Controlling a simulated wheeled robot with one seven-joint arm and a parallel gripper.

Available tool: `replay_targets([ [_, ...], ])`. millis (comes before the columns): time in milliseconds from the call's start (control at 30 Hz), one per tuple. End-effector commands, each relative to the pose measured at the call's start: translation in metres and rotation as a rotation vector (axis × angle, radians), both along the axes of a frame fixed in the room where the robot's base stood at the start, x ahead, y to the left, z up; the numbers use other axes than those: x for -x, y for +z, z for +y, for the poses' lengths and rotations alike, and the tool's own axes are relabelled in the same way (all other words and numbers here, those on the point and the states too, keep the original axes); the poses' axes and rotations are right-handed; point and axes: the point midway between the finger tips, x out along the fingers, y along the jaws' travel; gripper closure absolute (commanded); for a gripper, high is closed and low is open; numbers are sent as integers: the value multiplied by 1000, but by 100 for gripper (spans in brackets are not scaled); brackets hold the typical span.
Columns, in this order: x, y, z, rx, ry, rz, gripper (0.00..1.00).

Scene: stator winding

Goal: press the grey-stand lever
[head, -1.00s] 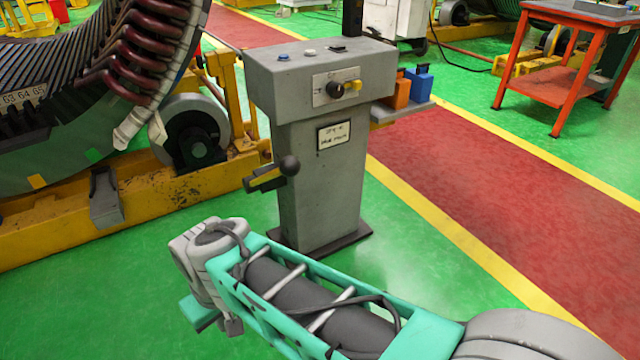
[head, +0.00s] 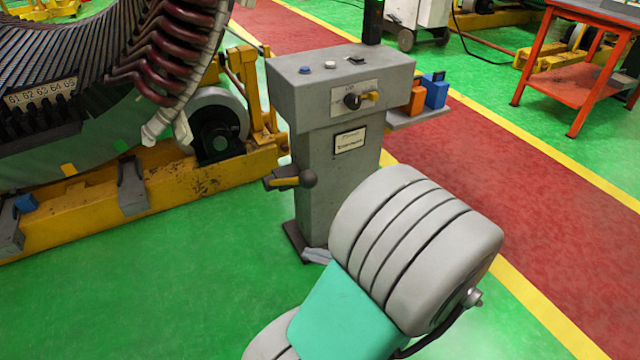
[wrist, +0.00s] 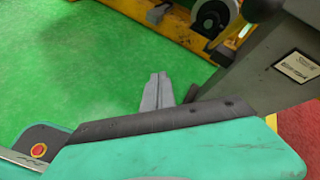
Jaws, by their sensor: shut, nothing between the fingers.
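The grey stand (head: 340,95) stands upright on the green floor, with knobs and buttons on its head and a label plate on its post. Its lever, with a dark ball knob (head: 308,178), sticks out from the left side of the post. In the wrist view the post (wrist: 285,85) is at right and the dark knob (wrist: 263,9) shows at the top edge. My gripper (wrist: 158,80) is shut and empty, below and left of the knob, apart from it. In the head view only a small part of my gripper (head: 317,256) shows near the stand's foot; my arm hides the rest.
A yellow frame (head: 180,190) with a roller (head: 217,120) carries the large stator (head: 90,60) at left. Orange and blue boxes (head: 428,94) sit on a side shelf of the stand. A red table (head: 580,85) is at far right. Green floor left of the stand is clear.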

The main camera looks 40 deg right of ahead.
Motion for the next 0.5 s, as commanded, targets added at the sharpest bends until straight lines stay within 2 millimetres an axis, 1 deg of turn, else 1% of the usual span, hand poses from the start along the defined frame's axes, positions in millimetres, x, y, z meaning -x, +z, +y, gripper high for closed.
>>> replay_targets([
  [33, 11, 21, -20, -79, -141, -64, 100],
  [100, 23, 40, -42, -168, -293, -155, 100],
  [200, 37, 56, -62, -247, -423, -245, 100],
  [300, 42, 61, -69, -274, -468, -279, 100],
  [500, 42, 61, -68, -273, -467, -279, 100],
])
